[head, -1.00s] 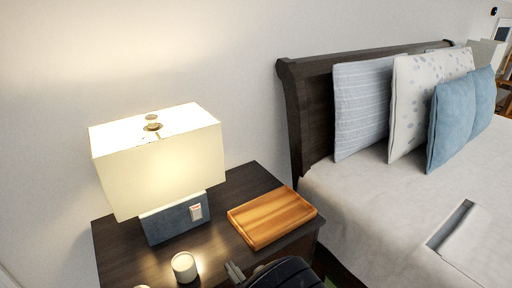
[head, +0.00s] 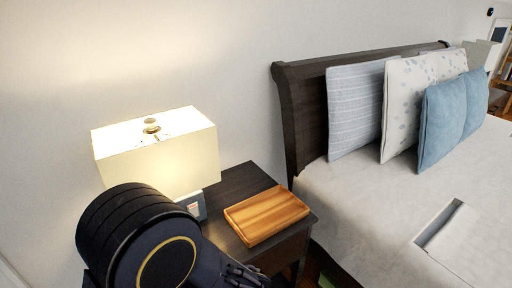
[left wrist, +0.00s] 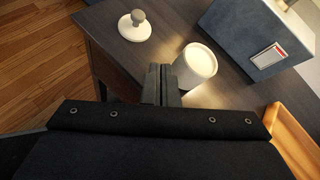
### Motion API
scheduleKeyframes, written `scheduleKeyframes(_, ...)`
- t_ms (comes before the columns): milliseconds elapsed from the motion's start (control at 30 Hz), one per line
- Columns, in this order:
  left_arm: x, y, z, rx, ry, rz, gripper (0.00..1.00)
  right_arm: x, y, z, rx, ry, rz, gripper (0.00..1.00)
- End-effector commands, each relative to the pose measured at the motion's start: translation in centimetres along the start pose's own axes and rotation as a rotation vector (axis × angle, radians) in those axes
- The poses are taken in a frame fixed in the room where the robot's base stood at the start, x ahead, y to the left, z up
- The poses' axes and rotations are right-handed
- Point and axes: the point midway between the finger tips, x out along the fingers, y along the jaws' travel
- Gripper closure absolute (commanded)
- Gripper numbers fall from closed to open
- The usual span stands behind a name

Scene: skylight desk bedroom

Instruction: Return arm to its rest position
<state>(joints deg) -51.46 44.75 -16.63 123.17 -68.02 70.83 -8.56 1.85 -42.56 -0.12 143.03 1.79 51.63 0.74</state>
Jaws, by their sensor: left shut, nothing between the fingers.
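My left arm's dark rounded links cover the lower left of the head view. My left gripper (head: 243,275) is at the bottom of that view, low by the front of the nightstand (head: 240,184). In the left wrist view its two fingers (left wrist: 161,84) are together with nothing between them. They point at the nightstand top beside a white candle-like cup (left wrist: 196,64); whether they touch it I cannot tell. My right gripper is in neither view.
A lit lamp (head: 160,150) with a blue base (left wrist: 255,35) stands on the nightstand. A wooden tray (head: 266,214) lies right of it. A white round lidded piece (left wrist: 134,27) is near the edge. The bed (head: 370,205) is to the right.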

Motion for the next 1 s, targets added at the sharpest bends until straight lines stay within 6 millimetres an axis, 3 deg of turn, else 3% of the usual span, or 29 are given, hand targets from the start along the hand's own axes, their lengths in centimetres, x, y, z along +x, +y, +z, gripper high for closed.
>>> scheduleKeyframes(33, 0.1, 0.9, 1.7, -0.078, 0.055, 0.077, 1.00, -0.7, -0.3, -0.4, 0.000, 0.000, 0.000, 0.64)
scheduleKeyframes(167, -0.2, 4.3, 5.1, -0.327, 0.221, 0.315, 1.00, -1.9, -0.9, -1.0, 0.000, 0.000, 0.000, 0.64)
scheduleKeyframes(300, -1.9, 7.6, 8.2, -0.641, 0.409, 0.561, 1.00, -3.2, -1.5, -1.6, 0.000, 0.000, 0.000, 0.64)
scheduleKeyframes(433, -4.3, 9.5, 10.8, -0.945, 0.573, 0.750, 1.00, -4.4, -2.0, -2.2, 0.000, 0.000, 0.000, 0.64)
scheduleKeyframes(700, -9.9, 10.3, 16.2, -1.578, 0.875, 0.983, 1.00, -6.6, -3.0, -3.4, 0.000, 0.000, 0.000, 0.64)
scheduleKeyframes(833, -11.7, 10.1, 18.0, -1.785, 0.969, 1.013, 1.00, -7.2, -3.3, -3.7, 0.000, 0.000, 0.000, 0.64)
scheduleKeyframes(1000, -12.6, 9.8, 19.0, -1.907, 1.028, 1.020, 1.00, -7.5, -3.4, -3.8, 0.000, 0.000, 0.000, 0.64)
